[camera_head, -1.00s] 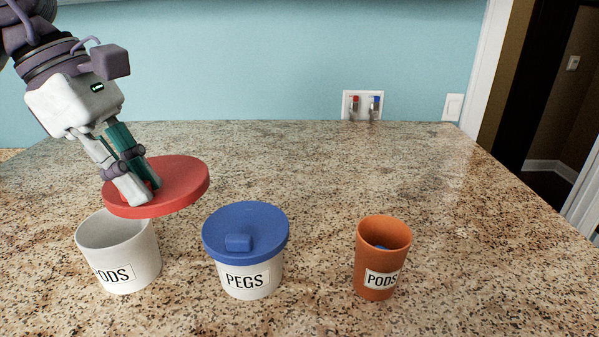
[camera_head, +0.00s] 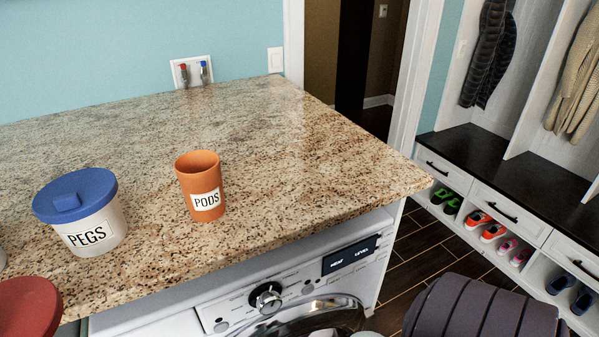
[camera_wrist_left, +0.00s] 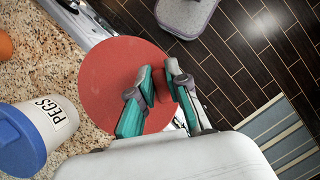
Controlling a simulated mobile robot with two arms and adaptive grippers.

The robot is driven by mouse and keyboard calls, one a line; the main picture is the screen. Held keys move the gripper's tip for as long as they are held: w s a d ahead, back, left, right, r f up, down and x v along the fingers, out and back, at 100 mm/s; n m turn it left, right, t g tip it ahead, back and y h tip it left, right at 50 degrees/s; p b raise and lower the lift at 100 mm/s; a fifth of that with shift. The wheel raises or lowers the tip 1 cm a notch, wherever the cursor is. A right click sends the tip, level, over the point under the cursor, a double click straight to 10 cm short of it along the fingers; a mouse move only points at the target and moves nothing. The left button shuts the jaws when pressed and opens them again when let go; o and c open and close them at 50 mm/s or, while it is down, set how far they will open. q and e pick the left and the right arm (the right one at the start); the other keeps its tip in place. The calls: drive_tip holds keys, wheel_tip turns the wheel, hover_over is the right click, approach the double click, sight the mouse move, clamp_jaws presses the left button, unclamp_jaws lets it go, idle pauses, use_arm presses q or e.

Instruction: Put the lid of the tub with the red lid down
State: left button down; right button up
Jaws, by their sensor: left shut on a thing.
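The red lid (camera_head: 28,308) shows at the lower left corner of the head view, in front of the counter's front edge. In the left wrist view the lid (camera_wrist_left: 105,90) is a full red disc. My left gripper (camera_wrist_left: 159,80) is shut on the lid's raised handle and holds it in the air, beyond the counter edge and over the washer front and floor. My right gripper is not in view.
A white PEGS tub (camera_head: 95,235) with a blue lid (camera_head: 75,194) stands on the granite counter (camera_head: 270,140). An orange PODS cup (camera_head: 201,180) stands right of it. Under the counter is a washer (camera_head: 235,309). The back of the counter is clear.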

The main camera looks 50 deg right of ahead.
use_arm(q)
drive_tip(key=s+a+f+m+y, duration=0.1)
drive_tip(key=a+f+m, duration=0.3)
drive_tip(key=f, duration=0.5)
drive_tip(key=s+a+f+m+g+y, duration=0.1)
drive_tip(key=s+a+f+m, duration=0.3)
drive_tip(key=f, duration=0.6)
drive_tip(key=shift+s+m+y, duration=0.15)
drive_tip(key=shift+m+y, duration=0.25)
drive_tip(key=shift+y, duration=0.1)
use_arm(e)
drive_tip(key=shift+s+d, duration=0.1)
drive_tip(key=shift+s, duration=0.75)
